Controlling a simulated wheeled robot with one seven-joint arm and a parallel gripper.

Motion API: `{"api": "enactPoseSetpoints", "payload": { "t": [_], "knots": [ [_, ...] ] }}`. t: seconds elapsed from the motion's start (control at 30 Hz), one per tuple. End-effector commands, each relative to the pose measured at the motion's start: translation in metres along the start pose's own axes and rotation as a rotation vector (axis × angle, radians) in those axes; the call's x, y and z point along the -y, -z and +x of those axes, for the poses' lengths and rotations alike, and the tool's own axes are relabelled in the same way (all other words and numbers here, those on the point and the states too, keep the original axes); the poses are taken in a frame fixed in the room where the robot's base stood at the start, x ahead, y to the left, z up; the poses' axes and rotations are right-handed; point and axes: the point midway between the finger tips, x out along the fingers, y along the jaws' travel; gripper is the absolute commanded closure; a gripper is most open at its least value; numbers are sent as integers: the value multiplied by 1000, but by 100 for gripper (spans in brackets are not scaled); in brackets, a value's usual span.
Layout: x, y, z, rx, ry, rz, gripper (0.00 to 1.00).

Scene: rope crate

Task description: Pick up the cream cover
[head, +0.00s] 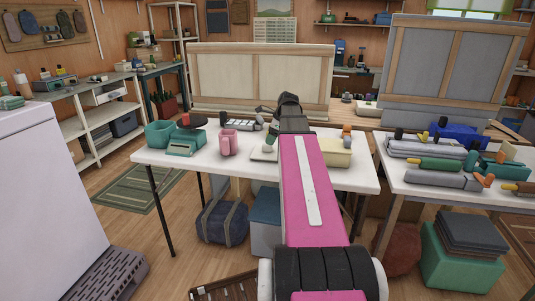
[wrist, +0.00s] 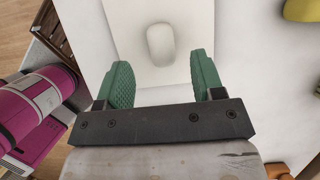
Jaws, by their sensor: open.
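The cream cover (wrist: 127,35) is a flat, pale rectangular plate with a rounded knob (wrist: 161,45) on top. It lies on the white table in the wrist view, and its left part shows in the head view (head: 258,155) beside my arm. My gripper (wrist: 160,72) is open, with green ridged fingers pointing toward the cover. In the wrist view the knob appears just beyond the fingertips, between their lines, with nothing held. How high the fingers are above the cover is hard to tell. In the head view my arm hides most of the gripper.
A pale yellow box (head: 334,154) stands right of my arm. A pink mug (head: 228,143), a green scale (head: 185,144) and a teal bin (head: 158,134) stand to the left. Another table (head: 408,180) at right holds rolls and tools. A wooden-framed panel (head: 250,75) rises behind.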

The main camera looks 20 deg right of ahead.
Motion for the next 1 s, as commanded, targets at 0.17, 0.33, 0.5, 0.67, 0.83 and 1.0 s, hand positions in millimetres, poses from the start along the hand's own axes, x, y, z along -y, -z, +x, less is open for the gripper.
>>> {"api": "enactPoseSetpoints", "payload": {
  "t": [0.17,0.33,0.5,0.67,0.83,1.0],
  "knots": [
    [1,0,17,0,-2,0,38],
    [2,0,40,-1,-2,0,38],
    [2,0,50,0,0,0,38],
    [2,0,49,0,1,0,38],
    [2,0,49,0,0,0,90],
    [2,0,49,0,0,0,100]
  ]
}}
